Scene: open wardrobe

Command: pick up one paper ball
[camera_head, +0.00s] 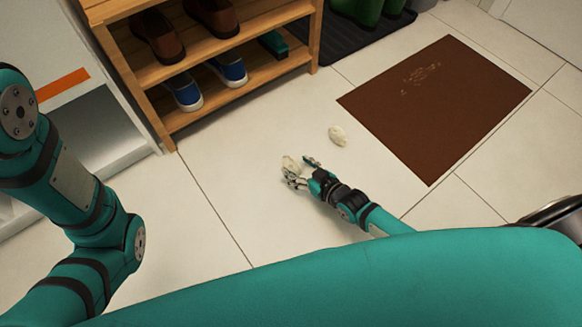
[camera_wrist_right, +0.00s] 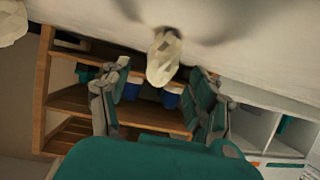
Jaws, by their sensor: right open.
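A crumpled whitish paper ball (camera_head: 290,163) is on the floor tiles at the fingertips of my right gripper (camera_head: 298,170). In the right wrist view this ball (camera_wrist_right: 164,56) shows centrally, just beyond and between the spread fingertips of the gripper (camera_wrist_right: 158,82). The fingers are apart, and I see no clear contact with the ball. A second paper ball (camera_head: 338,135) lies on the floor farther right; a pale ball (camera_wrist_right: 12,22) is cut off at the left corner of the wrist view. My left arm comes in at the left, but its gripper is out of view.
A wooden shoe rack (camera_head: 225,55) with brown shoes and blue shoes (camera_head: 232,72) stands at the back left. A brown doormat (camera_head: 435,105) lies right. Green boots (camera_head: 360,10) stand on a dark tray (camera_head: 335,38). The floor left of my right gripper is clear.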

